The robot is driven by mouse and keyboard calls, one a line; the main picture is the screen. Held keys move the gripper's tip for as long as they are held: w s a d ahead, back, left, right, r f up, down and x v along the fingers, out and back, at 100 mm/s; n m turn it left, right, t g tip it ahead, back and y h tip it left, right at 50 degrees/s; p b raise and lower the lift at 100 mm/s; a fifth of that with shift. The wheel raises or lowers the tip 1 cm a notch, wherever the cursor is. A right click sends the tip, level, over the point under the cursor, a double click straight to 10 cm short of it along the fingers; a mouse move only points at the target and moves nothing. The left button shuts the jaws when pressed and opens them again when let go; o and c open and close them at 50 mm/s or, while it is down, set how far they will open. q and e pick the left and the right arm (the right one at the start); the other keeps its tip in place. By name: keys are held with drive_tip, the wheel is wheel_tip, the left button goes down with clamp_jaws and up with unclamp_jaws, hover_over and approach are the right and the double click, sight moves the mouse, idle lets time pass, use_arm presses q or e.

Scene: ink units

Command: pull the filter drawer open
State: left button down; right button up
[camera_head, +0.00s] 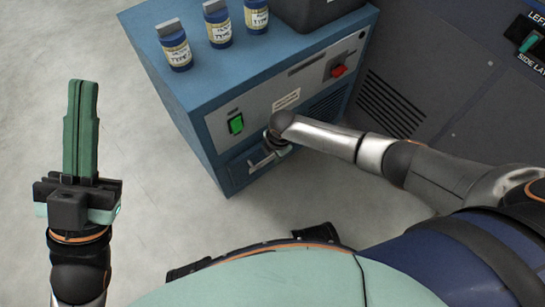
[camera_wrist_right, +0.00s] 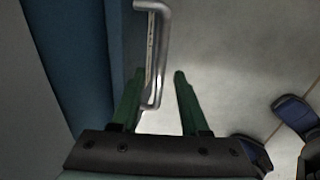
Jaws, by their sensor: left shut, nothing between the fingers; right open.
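The filter drawer (camera_head: 234,178) appears to be the low front panel of the blue unit, and it looks closed. Its silver bar handle (camera_head: 261,161) is partly hidden by my right wrist. In the right wrist view the handle (camera_wrist_right: 163,45) runs down between the two green fingers. My right gripper (camera_wrist_right: 159,75) is open, with one finger on each side of the bar and a gap visible on the right side. My left gripper (camera_head: 81,84) is shut and empty, pointing up over the floor, well left of the unit.
The blue unit (camera_head: 185,98) carries several labelled bottles (camera_head: 218,24) and a dark box (camera_head: 318,8) on top. Its front has a green switch (camera_head: 236,124) and a red switch (camera_head: 338,71). A grey cabinet (camera_head: 440,70) stands to the right. The floor before the drawer is clear.

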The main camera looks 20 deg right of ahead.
drive_tip(key=shift+f, duration=0.2)
clamp_jaws()
idle(0.3)
idle(1.1)
